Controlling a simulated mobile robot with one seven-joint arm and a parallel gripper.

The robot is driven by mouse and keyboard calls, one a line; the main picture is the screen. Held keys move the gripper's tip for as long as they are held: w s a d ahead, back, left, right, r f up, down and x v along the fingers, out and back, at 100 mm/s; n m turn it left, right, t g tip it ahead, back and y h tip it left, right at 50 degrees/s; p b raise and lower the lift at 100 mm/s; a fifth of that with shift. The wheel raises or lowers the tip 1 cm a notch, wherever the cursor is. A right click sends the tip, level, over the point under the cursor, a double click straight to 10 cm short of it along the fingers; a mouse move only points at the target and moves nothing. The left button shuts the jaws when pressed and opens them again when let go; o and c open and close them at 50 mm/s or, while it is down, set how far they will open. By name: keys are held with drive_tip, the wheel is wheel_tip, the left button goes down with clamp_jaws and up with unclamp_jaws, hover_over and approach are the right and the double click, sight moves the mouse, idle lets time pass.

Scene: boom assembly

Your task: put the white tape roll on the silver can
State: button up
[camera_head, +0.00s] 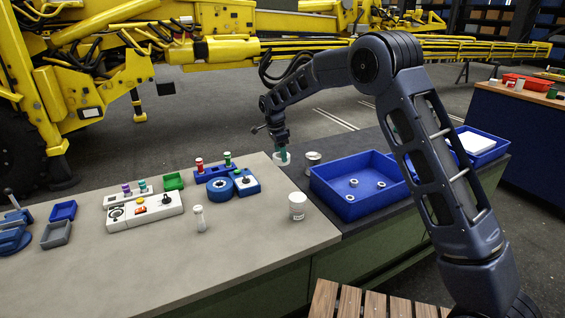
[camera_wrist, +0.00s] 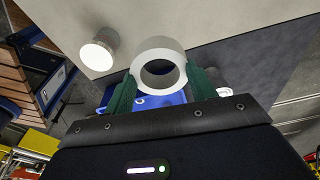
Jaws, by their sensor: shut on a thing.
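The white tape roll (camera_head: 279,159) is in my gripper (camera_head: 283,150), near the back edge of the table. In the wrist view, the green fingers of my gripper (camera_wrist: 162,85) grip the roll (camera_wrist: 159,51) from both sides, and its hole faces the camera. The silver can (camera_head: 313,162) stands upright on the dark tabletop, just right of the roll in the head view and apart from it. I cannot make out the can in the wrist view. How far the roll is above the table is not clear.
A blue bin (camera_head: 325,186) with several small rings stands right of the can. A white jar (camera_head: 297,207) stands nearer the front; it seems to be the pale cylinder (camera_wrist: 100,49) in the wrist view. A blue tape roll (camera_head: 219,187) and several fixtures lie left.

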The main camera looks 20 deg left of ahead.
drive_tip(key=w+d+r, duration=0.3)
drive_tip(key=w+r, duration=0.2)
drive_tip(key=w, duration=0.6)
wheel_tip(320, 180, up, 6)
drive_tip(key=n, duration=0.1)
hover_over(317, 158)
drive_tip(key=f, duration=1.9)
drive_tip(key=shift+a+f, duration=0.25)
drive_tip(key=o, duration=1.2)
drive_tip(key=shift+f, duration=0.15)
